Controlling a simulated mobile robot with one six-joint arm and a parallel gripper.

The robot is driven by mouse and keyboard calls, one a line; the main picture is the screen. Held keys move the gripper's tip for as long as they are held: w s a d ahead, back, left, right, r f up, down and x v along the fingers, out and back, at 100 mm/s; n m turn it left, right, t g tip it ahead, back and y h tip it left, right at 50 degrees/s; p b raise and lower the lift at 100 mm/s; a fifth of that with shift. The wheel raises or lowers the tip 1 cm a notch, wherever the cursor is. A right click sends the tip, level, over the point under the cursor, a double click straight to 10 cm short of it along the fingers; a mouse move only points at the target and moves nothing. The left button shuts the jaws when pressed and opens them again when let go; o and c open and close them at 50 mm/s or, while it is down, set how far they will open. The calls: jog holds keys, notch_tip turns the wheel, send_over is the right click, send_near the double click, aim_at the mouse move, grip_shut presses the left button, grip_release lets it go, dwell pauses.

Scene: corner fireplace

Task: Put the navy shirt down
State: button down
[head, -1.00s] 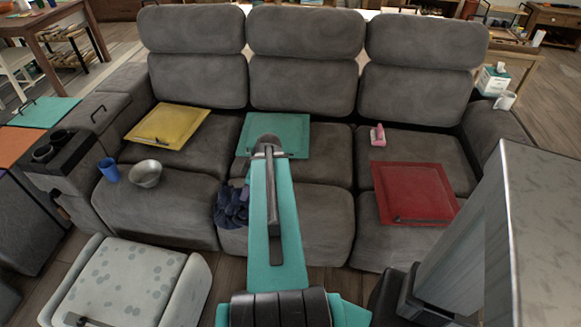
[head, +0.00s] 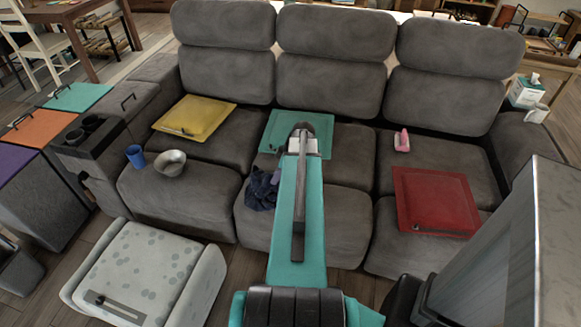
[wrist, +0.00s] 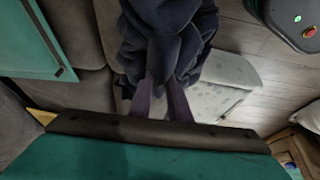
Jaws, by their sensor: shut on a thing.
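The navy shirt (head: 262,188) is a dark crumpled bundle in the head view, at the front of the middle sofa seat, left of my arm. In the wrist view the navy shirt (wrist: 168,40) hangs bunched at the tips of my gripper (wrist: 160,98), whose two purple-grey fingers are shut on it. My arm hides part of the shirt in the head view, and I cannot tell there whether it touches the sofa.
The grey sofa (head: 180,205) bears a yellow panel (head: 195,118), a teal panel (head: 268,132), a red panel (head: 435,200), a blue cup (head: 136,157), a metal bowl (head: 171,163) and a pink item (head: 402,140). A spotted footstool (head: 150,270) stands at the front left.

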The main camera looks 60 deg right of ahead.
jog(key=d, duration=0.3)
jog(key=d+p, duration=0.1)
jog(key=d, duration=0.5)
jog(key=shift+f, duration=0.4)
jog(key=shift+f+p, duration=0.65)
jog(key=shift+f, duration=1.15)
jog(key=shift+f, duration=0.15)
jog(key=c, duration=1.7)
grip_release()
jog(key=shift+o, duration=0.2)
jog(key=shift+r, duration=0.25)
